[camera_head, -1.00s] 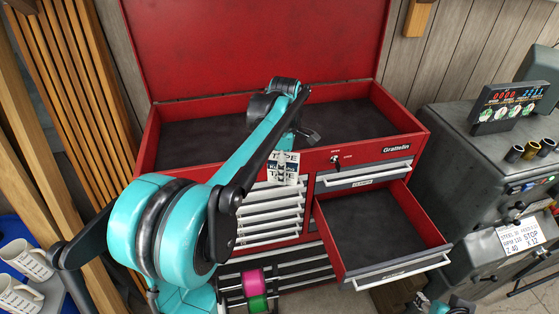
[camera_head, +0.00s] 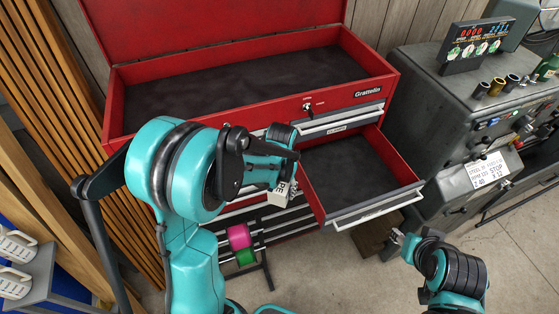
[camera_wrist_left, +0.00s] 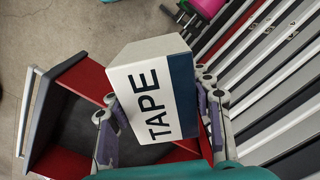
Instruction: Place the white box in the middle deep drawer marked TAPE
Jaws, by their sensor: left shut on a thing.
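A white box (camera_head: 279,195) with a dark blue band shows partly below my left gripper (camera_head: 284,180). In the left wrist view the box (camera_wrist_left: 150,98) reads TAPE, and the fingers of my left gripper (camera_wrist_left: 160,112) are shut on its two sides. In the head view it is at the left side of the pulled-out deep drawer (camera_head: 351,165), outside its opening. The drawer looks empty, with red walls and a dark floor; it also shows in the left wrist view (camera_wrist_left: 58,115). I cannot read its front label. My right gripper (camera_head: 402,243) is low at the right; its jaws are unclear.
The red tool chest (camera_head: 232,97) has its lid up and an empty top tray. Pink (camera_head: 239,236) and green (camera_head: 246,257) spools stand in front of the lower drawers. A grey machine (camera_head: 430,95) stands at the right. Mugs (camera_head: 15,262) sit at the far left.

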